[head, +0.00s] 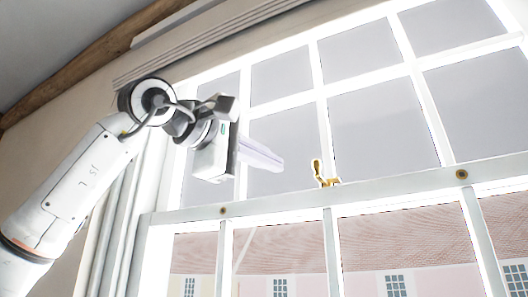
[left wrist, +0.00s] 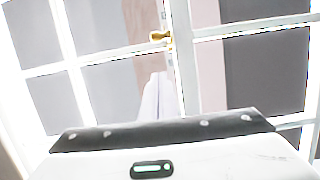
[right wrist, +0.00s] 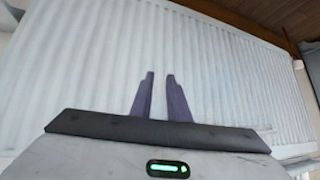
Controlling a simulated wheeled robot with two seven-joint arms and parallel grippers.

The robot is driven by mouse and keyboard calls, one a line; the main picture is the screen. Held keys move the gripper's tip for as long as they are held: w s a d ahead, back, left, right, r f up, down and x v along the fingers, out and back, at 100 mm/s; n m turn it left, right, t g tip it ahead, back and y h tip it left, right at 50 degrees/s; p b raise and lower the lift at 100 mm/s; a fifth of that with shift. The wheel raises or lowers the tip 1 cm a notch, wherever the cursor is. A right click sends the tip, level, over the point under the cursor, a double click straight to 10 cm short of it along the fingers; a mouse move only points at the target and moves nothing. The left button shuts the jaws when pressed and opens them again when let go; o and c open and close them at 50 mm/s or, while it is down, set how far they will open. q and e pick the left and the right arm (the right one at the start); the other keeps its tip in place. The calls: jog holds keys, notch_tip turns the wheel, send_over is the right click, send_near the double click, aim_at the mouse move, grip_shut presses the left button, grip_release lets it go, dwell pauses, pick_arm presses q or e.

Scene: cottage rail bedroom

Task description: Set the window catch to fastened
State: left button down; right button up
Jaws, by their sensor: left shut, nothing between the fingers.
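The window catch (head: 322,176) is a small brass piece on the meeting rail of the white sash window (head: 400,190). Its lever stands up from its base in the head view. The catch also shows in the left wrist view (left wrist: 160,36), just beyond my fingertips. My left gripper (head: 279,164) is shut and empty, to the left of the catch and apart from it, with its fingers pointing toward it. Its pale fingers show in the left wrist view (left wrist: 157,80). My right gripper (right wrist: 161,74) is open and empty, with two dark fingers in front of a white ribbed panel.
The white ribbed panel (right wrist: 220,60) looks like a radiator and fills much of the right wrist view. Two round brass fittings (head: 461,174) sit on the window's rail. A wooden beam (head: 90,55) runs along the ceiling. Pink buildings show through the lower panes.

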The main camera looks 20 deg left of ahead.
pick_arm(q)
jog(key=w+d+p, duration=0.1)
jog(key=w+d, duration=0.2)
jog(key=d, duration=0.2)
jog(key=shift+w, duration=0.2)
jog(key=shift+s+y, duration=0.15)
jog(key=shift+y, duration=0.15)
